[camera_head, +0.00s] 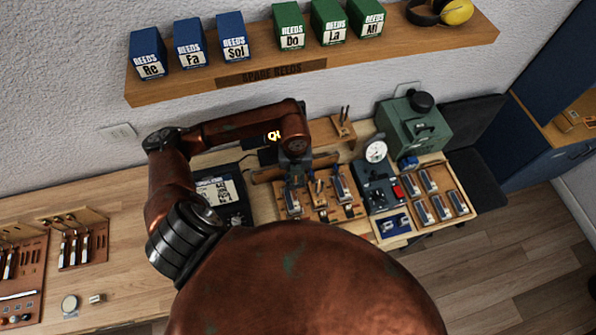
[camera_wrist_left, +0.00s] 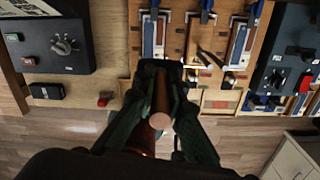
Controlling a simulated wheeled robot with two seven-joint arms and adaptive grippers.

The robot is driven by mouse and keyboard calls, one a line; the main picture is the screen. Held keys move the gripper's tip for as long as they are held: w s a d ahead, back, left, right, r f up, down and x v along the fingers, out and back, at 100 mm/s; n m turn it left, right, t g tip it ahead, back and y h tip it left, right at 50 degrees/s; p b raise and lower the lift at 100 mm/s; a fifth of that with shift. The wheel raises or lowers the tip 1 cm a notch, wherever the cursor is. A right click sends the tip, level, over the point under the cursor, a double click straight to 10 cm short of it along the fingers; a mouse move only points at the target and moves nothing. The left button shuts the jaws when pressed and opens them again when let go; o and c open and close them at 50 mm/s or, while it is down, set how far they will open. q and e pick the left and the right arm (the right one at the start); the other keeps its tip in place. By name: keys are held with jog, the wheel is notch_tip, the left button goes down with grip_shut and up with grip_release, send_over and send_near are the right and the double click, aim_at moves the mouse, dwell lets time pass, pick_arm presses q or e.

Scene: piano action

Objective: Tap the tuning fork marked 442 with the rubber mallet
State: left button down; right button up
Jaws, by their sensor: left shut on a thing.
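My left gripper (camera_wrist_left: 165,85) is shut on a round brown rod with a pale flat end (camera_wrist_left: 160,121), which looks like the handle of the rubber mallet. The mallet's head is hidden or cannot be made out. In the head view, the left gripper (camera_head: 297,180) is over the middle of the bench, above a wooden board with metal parts. A small wooden stand with two upright dark prongs (camera_head: 345,114), perhaps a tuning fork, is at the back of the bench. No 442 mark is readable. My right gripper is not in view.
A green machine (camera_head: 413,125), a dial gauge (camera_head: 376,151) and a tray of metal blocks (camera_head: 451,205) stand to the right. A dark control box (camera_wrist_left: 47,40) shows in the wrist view. A shelf of reed boxes (camera_head: 300,68) hangs above. The bench's left-middle (camera_head: 135,230) is clear.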

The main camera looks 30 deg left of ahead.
aim_at(297, 184)
pick_arm(q)
jog(key=shift+w+d+f+b, duration=0.3)
jog(key=shift+f+b, duration=0.25)
jog(key=shift+f, duration=0.3)
jog(key=shift+w+d+f+b, duration=0.25)
jog(key=shift+f+b, duration=0.3)
jog(key=shift+f, duration=0.25)
jog(key=shift+w+d+f+b, duration=0.3)
jog(key=shift+f+b, duration=0.25)
jog(key=shift+f, duration=0.3)
jog(key=shift+s+a+b, duration=0.3)
jog(key=shift+s+a, duration=0.35)
jog(key=shift+r, duration=0.15)
